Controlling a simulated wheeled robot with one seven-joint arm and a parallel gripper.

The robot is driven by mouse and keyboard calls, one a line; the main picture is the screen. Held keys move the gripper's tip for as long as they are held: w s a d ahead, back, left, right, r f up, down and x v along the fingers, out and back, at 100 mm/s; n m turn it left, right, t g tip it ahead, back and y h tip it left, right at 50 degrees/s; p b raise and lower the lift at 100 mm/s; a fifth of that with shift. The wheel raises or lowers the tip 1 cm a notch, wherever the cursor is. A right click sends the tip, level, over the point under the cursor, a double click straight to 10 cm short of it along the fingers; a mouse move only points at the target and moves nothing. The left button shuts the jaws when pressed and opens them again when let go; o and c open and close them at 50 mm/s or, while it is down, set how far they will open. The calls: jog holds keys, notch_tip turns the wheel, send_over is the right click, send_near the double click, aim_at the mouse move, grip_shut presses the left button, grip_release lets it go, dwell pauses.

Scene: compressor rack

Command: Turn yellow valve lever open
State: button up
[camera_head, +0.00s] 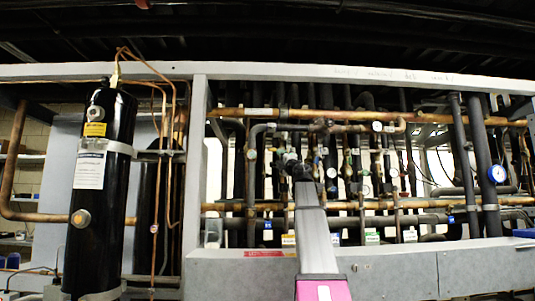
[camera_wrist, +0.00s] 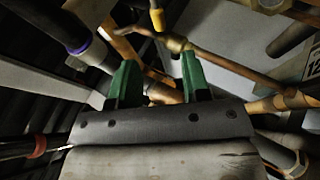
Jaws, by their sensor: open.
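The yellow lever (camera_wrist: 157,17) shows at the top middle of the wrist view, a short yellow piece hanging by a brass fitting on a copper pipe. My gripper (camera_wrist: 160,65) has two green fingers spread apart, with nothing clearly held between them. The lever lies beyond the fingertips, roughly in line with the gap and apart from both fingers. In the head view my gripper (camera_head: 297,168) is a small dark shape among the pipes, and I cannot pick out the lever there.
A copper pipe (camera_wrist: 225,62) runs just past the right finger. A dark pipe with a purple band (camera_wrist: 78,45) is at upper left. In the head view, a black cylinder (camera_head: 98,200) stands at left and a grey frame beam (camera_head: 400,270) crosses below the pipes.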

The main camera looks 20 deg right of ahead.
aim_at(271, 150)
jog(key=x, duration=1)
jog(key=shift+w+a+r, duration=0.1)
jog(key=shift+w+r, duration=0.15)
grip_shut()
